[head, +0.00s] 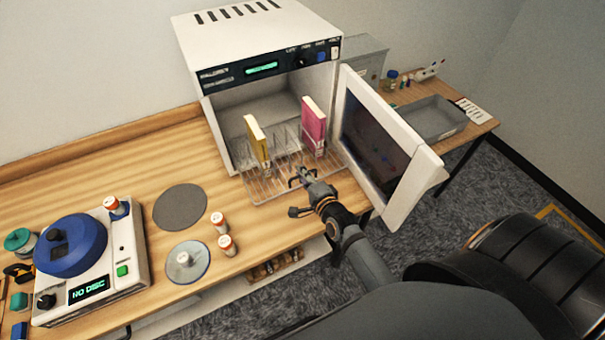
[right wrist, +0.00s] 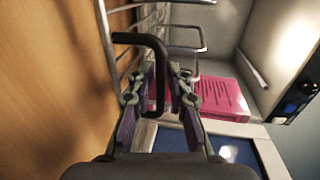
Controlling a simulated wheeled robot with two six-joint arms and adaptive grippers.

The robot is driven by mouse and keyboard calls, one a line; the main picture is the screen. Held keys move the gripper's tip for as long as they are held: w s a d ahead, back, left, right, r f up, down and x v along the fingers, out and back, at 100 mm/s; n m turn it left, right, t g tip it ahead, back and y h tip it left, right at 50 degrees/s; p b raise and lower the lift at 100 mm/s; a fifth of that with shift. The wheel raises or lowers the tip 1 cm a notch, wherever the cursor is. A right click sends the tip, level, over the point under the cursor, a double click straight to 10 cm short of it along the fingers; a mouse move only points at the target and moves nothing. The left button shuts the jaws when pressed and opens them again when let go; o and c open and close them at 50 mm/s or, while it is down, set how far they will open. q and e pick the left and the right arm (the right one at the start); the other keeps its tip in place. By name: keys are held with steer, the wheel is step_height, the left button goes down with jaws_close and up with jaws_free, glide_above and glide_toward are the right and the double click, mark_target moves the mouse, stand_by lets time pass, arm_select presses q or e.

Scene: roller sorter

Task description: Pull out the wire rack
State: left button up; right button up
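The wire rack (head: 268,182) sticks out of the front of the open white chamber (head: 255,85), over the wooden bench. A yellow packet (head: 257,141) and a pink packet (head: 314,124) stand on it. My right gripper (head: 303,178) is at the rack's front edge. In the right wrist view, a dark bent handle (right wrist: 158,50) passes between the fingers of the right gripper (right wrist: 161,90), which are closed in on it from both sides. The pink packet also shows in that view (right wrist: 215,96). My left gripper is out of view.
The chamber door (head: 378,145) hangs open to the right, close to my right arm. A grey tray (head: 432,118) sits behind it. On the left are a disc machine (head: 125,262), two discs and several small orange-and-white bottles. Bare bench lies left of the rack.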

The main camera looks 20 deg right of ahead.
steer(key=shift+o, duration=0.7)
steer(key=s, duration=0.2)
steer(key=s+r, duration=0.1)
steer(key=s, duration=0.4)
steer(key=shift+s+d+r, duration=0.1)
steer(key=shift+s+r, duration=0.15)
steer(key=shift+w, duration=0.1)
